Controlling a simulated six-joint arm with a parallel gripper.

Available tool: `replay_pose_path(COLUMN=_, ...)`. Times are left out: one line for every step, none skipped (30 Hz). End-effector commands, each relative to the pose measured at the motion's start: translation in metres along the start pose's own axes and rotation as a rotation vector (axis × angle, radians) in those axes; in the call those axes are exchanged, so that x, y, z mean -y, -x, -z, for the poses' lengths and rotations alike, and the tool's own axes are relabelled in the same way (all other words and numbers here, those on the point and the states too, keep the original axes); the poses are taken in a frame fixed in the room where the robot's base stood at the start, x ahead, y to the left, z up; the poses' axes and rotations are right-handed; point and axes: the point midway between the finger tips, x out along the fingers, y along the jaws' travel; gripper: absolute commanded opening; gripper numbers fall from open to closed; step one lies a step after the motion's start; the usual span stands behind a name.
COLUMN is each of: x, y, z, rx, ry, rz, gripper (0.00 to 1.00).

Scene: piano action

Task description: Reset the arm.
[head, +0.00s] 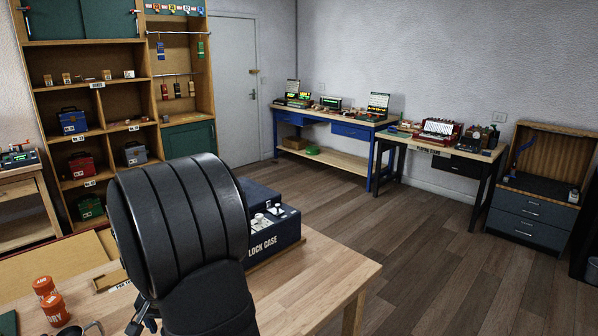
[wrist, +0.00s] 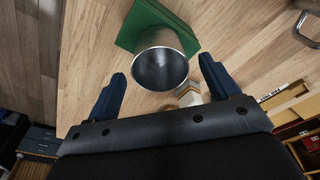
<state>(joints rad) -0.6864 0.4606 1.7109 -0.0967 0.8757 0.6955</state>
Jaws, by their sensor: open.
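My arm fills the middle foreground of the head view and hides part of the wooden table (head: 325,268). My gripper (wrist: 162,69) shows in the wrist view with two dark blue fingers spread apart. It is open, with nothing clasped. A metal cup (wrist: 162,68) shows beyond and between the fingertips, its open mouth facing the camera. A green flat thing (wrist: 128,37) is by the cup. A small white and orange block (wrist: 188,93) is partly hidden behind the gripper. In the head view a metal cup (head: 82,330) is cut off by the bottom edge.
A dark blue lock case (head: 272,232) with white pieces stands right of my arm. Shelves and workbenches (head: 345,130) line the walls; the floor between is clear.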

Motion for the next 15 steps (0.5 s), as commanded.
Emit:
replay_pose_path(x=0.001, y=0.012, z=0.001, rx=-0.004, ry=0.0, rz=0.003, gripper=0.8)
replay_pose_path(x=0.001, y=0.018, z=0.001, rx=-0.004, ry=0.0, rz=0.003, gripper=0.8)
replay_pose_path(x=0.001, y=0.026, z=0.001, rx=-0.004, ry=0.0, rz=0.003, gripper=0.8)
replay_pose_path(x=0.001, y=0.032, z=0.001, rx=-0.004, ry=0.0, rz=0.003, gripper=0.8)
replay_pose_path(x=0.001, y=0.037, z=0.001, rx=-0.003, ry=0.001, rz=0.002, gripper=0.8)
replay_pose_path(x=0.001, y=0.046, z=0.001, rx=-0.004, ry=0.001, rz=0.003, gripper=0.8)
replay_pose_path(x=0.001, y=0.052, z=0.0, rx=-0.003, ry=0.001, rz=0.003, gripper=0.8)
replay_pose_path(x=0.001, y=0.058, z=0.001, rx=-0.004, ry=0.001, rz=0.003, gripper=0.8)
replay_pose_path(x=0.001, y=0.066, z=0.0, rx=-0.003, ry=0.001, rz=0.003, gripper=0.8)
replay_pose_path(x=0.001, y=0.072, z=0.0, rx=-0.004, ry=0.001, rz=0.004, gripper=0.8)
replay_pose_path(x=0.001, y=0.078, z=0.0, rx=-0.002, ry=0.001, rz=0.003, gripper=0.8)
replay_pose_path(x=0.0, y=0.072, z=-0.001, rx=0.003, ry=0.001, rz=-0.001, gripper=0.8)
replay_pose_path(x=0.0, y=0.063, z=-0.001, rx=0.006, ry=0.001, rz=-0.004, gripper=0.8)
replay_pose_path(x=0.0, y=0.057, z=-0.001, rx=0.006, ry=0.001, rz=-0.004, gripper=0.8)
replay_pose_path(x=-0.001, y=0.048, z=-0.001, rx=0.005, ry=0.001, rz=-0.003, gripper=0.8)
